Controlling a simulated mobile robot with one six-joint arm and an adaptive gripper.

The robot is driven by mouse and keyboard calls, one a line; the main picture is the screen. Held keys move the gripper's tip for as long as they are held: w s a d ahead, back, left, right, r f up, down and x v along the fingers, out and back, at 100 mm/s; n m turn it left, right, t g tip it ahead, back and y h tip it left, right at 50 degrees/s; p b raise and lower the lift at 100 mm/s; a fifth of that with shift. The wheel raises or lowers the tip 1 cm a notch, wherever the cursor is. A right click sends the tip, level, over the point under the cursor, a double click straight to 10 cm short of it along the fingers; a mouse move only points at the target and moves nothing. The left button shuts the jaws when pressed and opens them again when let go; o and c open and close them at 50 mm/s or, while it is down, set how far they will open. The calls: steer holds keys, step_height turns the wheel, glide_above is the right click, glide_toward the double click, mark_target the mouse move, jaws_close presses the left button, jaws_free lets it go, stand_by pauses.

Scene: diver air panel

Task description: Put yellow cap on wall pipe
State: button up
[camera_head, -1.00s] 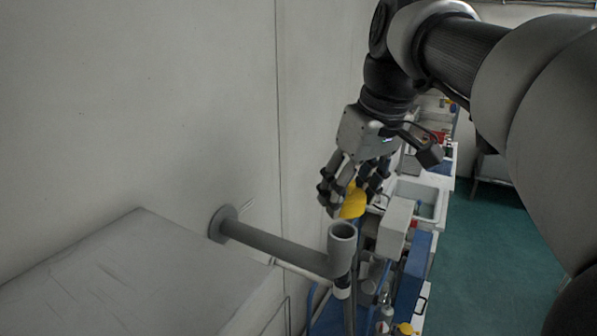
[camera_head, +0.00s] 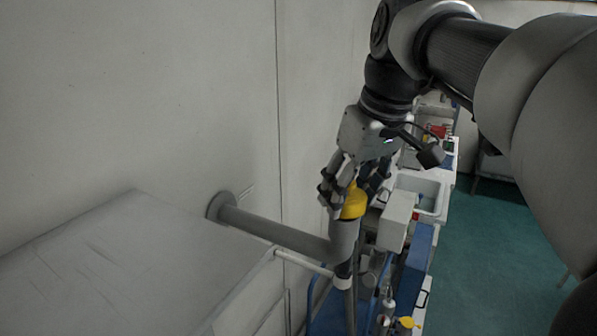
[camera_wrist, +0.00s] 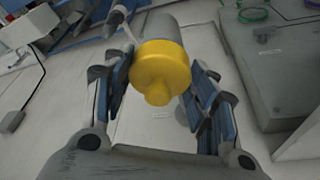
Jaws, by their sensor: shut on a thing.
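The yellow cap (camera_head: 355,205) is between the fingers of my gripper (camera_head: 348,192), which is shut on it. The grey wall pipe (camera_head: 275,232) comes out of a round flange on the wall and ends in an upright elbow. The cap sits at the top of that upright end, covering its mouth. In the wrist view the cap (camera_wrist: 160,68) shows its knob towards the camera, with the grey pipe (camera_wrist: 157,27) right behind it. I cannot tell how far the cap is down over the pipe.
A grey box top (camera_head: 130,250) lies left of the pipe, close to the wall. Below and right, a blue cart (camera_head: 412,275) holds a white box (camera_head: 395,222) and another yellow item (camera_head: 406,322). The green floor (camera_head: 490,250) at the right is clear.

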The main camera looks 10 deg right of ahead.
steer(key=shift+f, duration=0.1)
steer(key=shift+f+b, duration=1.3)
steer(key=shift+f, duration=0.35)
steer(key=o, duration=1)
steer(key=v, duration=1.2)
steer(key=s+f+m+b, duration=0.1)
steer(key=s+f+b, duration=0.4)
steer(key=f, duration=1.2)
steer(key=s+a+f+m+t+h+b, duration=0.1)
steer(key=s+f+m+b, duration=0.1)
steer(key=s+f+b, duration=0.4)
steer(key=s+f+m+b, duration=0.1)
steer(key=s+f+b, duration=0.5)
steer(key=f, duration=2.1)
steer(key=b, duration=0.6)
steer(key=shift+s+a+f+m+t, duration=0.2)
steer(key=shift+a+f+m+t, duration=0.1)
steer(key=shift+f+m, duration=0.1)
